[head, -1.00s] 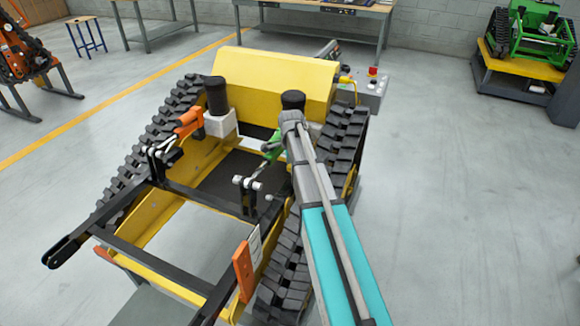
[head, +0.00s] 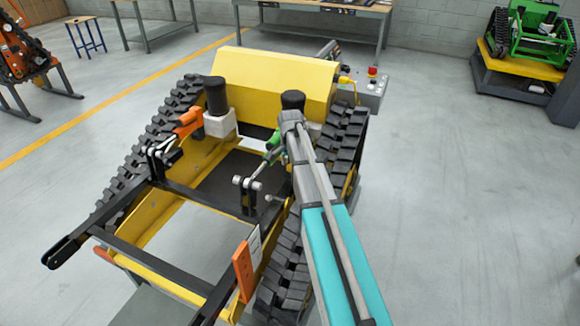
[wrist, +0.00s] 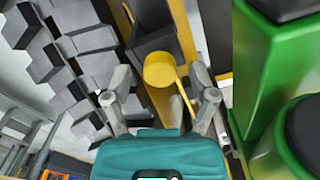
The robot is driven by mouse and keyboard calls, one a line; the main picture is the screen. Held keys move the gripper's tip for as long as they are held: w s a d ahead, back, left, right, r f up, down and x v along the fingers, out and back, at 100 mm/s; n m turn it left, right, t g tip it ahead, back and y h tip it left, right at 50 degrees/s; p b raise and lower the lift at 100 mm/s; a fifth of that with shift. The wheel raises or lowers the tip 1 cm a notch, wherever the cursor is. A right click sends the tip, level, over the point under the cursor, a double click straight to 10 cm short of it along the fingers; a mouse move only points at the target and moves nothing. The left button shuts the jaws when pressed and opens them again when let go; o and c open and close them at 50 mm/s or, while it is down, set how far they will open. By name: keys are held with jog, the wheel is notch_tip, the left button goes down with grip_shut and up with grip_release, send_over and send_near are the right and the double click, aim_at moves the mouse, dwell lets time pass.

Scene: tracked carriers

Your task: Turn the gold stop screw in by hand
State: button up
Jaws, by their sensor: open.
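The gold stop screw (wrist: 158,70) shows in the wrist view as a round yellow-gold head. It sits between the two grey fingers of my gripper (wrist: 160,84). The fingers stand apart with a visible gap on each side of the head, so my gripper is open around it. In the head view my arm hides the screw and most of my gripper, beside the right-hand track of the yellow carrier (head: 270,78). How deep the screw sits cannot be told.
A black track (wrist: 62,60) runs close on the left in the wrist view. A green body (wrist: 262,75) stands close on the right. In the head view, an orange part (head: 186,122) and a control box (head: 368,95) are nearby. Open floor lies to the right.

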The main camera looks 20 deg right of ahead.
jog(key=n, duration=0.4)
jog(key=shift+n, duration=0.3)
jog(key=n, duration=0.4)
jog(key=shift+n, duration=0.3)
jog(key=c, duration=0.9)
jog(key=shift+m, duration=1.8)
jog(key=m, duration=0.3)
jog(key=shift+m, duration=1.6)
jog(key=shift+m, duration=0.3)
